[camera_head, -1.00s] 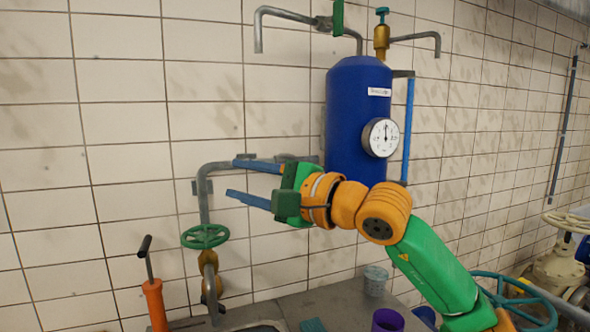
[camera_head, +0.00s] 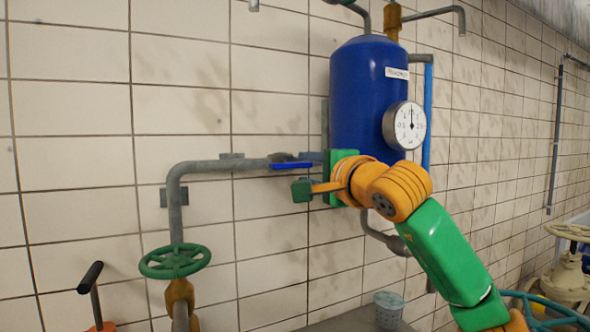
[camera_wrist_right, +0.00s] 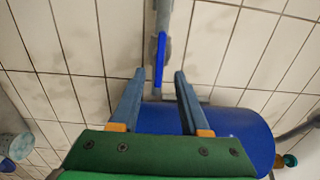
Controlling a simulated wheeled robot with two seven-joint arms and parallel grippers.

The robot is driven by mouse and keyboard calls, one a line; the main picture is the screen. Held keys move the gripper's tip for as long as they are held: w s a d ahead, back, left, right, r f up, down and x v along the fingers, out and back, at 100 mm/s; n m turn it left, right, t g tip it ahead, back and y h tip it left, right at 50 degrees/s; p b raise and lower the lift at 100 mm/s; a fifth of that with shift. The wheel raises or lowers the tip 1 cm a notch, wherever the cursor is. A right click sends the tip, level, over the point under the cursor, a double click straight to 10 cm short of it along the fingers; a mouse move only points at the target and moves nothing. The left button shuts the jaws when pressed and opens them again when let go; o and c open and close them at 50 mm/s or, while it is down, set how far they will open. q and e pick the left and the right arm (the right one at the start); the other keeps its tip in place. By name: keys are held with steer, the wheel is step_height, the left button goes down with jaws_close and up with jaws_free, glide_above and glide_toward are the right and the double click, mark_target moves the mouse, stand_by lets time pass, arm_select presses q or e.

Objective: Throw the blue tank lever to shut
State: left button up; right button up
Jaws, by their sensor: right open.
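The bright blue lever (camera_head: 291,165) lies roughly along the grey pipe, left of the blue tank (camera_head: 360,95). In the right wrist view the lever (camera_wrist_right: 160,58) shows just beyond the fingertips, in line with the gap between them. My right gripper (camera_wrist_right: 160,74) is open and empty, its two blue-grey fingers apart on either side of the lever's line. In the head view the gripper (camera_head: 316,180) is at the tank's lower left, close to the lever, and its fingers are partly hidden. My left gripper is out of view.
The grey pipe (camera_head: 205,166) bends down to a green handwheel (camera_head: 175,261). A round gauge (camera_head: 405,125) sits on the tank's right front. A black-handled lever (camera_head: 90,278) stands at lower left, and a cup (camera_head: 389,308) stands below. The tiled wall at left is clear.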

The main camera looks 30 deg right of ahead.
mark_target(294, 166)
steer(key=w+p, duration=0.1)
steer(key=w, duration=0.4)
steer(key=shift+p, duration=0.4)
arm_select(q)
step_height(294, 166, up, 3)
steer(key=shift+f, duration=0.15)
arm_select(e)
steer(key=shift+s, duration=0.15)
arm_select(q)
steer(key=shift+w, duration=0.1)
arm_select(e)
steer(key=shift+d, duration=0.1)
jaws_close()
